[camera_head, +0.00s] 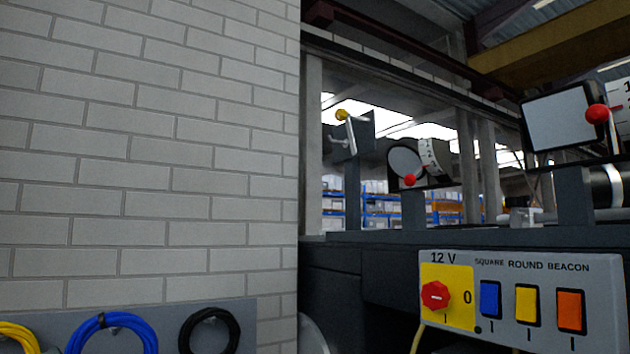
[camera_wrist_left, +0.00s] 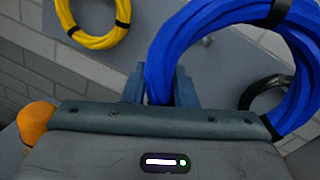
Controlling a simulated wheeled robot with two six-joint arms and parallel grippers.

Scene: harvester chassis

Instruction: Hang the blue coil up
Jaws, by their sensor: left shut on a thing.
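The blue coil (camera_head: 142,330) is at the bottom left of the head view, in front of a grey board, with a dark band at its top. It is large and close in the left wrist view (camera_wrist_left: 172,50). My left gripper (camera_wrist_left: 158,86) is shut on the coil's lower-left part, one finger on each side. A small grey peg (camera_wrist_left: 208,40) shows through the coil's opening in the wrist view. I cannot tell whether the coil rests on it. My left gripper is not visible in the head view, and my right gripper shows in neither view.
A yellow coil (camera_head: 18,332) and a black coil (camera_head: 234,328) hang on the grey board (camera_head: 171,316), either side of the blue one. A brick wall (camera_head: 150,180) stands behind. On the right is a switch panel (camera_head: 522,300) on dark machinery.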

